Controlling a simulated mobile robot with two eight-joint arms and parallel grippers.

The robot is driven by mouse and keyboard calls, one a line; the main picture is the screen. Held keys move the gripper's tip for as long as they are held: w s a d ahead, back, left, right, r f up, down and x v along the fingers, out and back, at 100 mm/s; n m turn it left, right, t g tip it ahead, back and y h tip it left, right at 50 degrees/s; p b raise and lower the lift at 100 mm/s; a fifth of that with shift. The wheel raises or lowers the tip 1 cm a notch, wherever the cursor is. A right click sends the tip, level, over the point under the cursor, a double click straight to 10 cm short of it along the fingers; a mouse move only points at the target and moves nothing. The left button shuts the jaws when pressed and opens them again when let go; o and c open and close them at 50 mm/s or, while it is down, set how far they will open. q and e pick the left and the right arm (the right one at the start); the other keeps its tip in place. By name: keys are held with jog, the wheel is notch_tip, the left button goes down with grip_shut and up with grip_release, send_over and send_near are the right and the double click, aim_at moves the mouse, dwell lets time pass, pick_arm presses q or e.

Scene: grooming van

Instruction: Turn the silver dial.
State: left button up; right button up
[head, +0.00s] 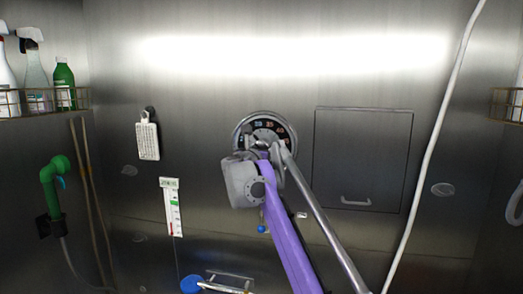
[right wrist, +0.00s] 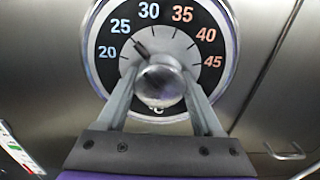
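The silver dial (right wrist: 160,82) is a round metal knob in the middle of a black ring gauge (right wrist: 105,70) marked 20 to 45. The gauge also shows on the back wall in the head view (head: 240,132). My right gripper (right wrist: 161,76) faces the gauge, with one finger at each side of the knob. Both fingertips appear to touch it. In the head view my right gripper (head: 268,150) hides most of the knob. My left gripper is not in view.
A closed panel with a handle (head: 356,201) is right of the gauge. A pale hose (head: 432,150) hangs farther right. Bottles (head: 64,84) stand in a wire rack (head: 40,101).

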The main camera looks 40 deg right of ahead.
jog(key=c, duration=0.8)
jog(key=shift+r+m+p, duration=0.2)
jog(key=shift+m+p, duration=0.7)
jog(key=shift+m, duration=0.6)
jog(key=m, duration=0.2)
jog(key=shift+w+m+p, duration=0.1)
jog(key=shift+m+p, duration=0.2)
jog(key=shift+p, duration=0.1)
jog(key=shift+f+m, duration=0.1)
jog(key=shift+m, duration=0.8)
jog(key=m, duration=0.3)
jog(key=shift+a+m, duration=0.1)
jog(key=shift+m, duration=0.2)
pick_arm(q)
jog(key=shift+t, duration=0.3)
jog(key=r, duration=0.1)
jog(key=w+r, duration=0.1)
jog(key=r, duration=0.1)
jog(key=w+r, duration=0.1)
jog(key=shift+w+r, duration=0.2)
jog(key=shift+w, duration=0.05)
pick_arm(e)
jog(key=m, duration=0.6)
jog(key=shift+m, duration=0.4)
